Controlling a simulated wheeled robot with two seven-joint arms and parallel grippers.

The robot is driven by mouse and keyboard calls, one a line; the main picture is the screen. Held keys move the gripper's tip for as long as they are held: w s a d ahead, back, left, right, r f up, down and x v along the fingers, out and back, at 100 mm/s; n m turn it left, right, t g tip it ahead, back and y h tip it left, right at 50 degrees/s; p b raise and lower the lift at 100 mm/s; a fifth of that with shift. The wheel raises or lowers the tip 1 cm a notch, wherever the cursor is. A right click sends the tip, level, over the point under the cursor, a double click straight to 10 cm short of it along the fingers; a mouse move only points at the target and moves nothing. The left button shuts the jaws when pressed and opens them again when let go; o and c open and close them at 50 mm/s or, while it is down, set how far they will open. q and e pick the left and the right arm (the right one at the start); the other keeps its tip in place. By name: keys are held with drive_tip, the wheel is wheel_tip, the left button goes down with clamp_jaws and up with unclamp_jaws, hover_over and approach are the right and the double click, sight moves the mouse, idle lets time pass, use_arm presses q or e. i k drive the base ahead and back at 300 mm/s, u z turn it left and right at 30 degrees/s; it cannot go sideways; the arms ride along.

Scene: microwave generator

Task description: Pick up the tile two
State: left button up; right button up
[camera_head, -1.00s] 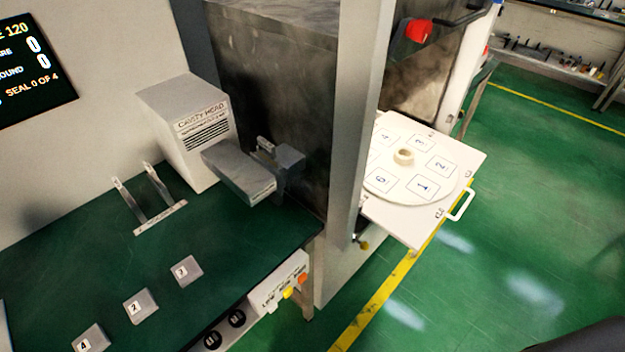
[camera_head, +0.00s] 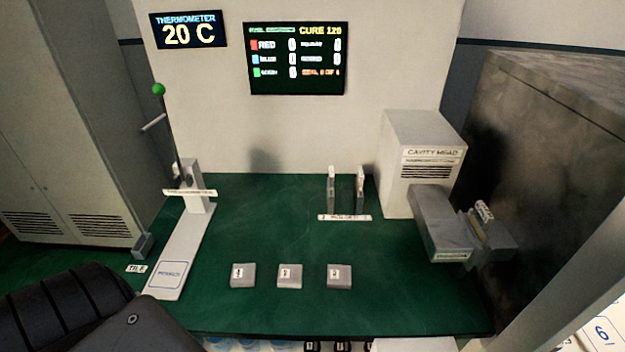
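Three small grey square tiles sit in a row on the green bench top (camera_head: 300,235). The middle one is tile two (camera_head: 289,275); its label is blurred now, but the earlier view shows a 2 on the middle tile. It lies flat, with gaps to the left tile (camera_head: 242,275) and the right tile (camera_head: 339,277). Nothing holds it. Dark parts of my own arm fill the lower left corner. Neither gripper's fingers show.
A white sloped plate (camera_head: 172,270) with an upright stand lies left of the tiles. Behind them is a small rack with two posts (camera_head: 345,188). A grey cavity head box (camera_head: 425,160) stands at the right. The bench around the tiles is clear.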

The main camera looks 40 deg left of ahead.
sight(290, 275)
drive_tip(key=u, duration=0.55)
drive_tip(key=k, duration=0.4)
drive_tip(key=u, duration=0.55)
drive_tip(key=i, duration=0.5)
drive_tip(key=u, duration=0.05)
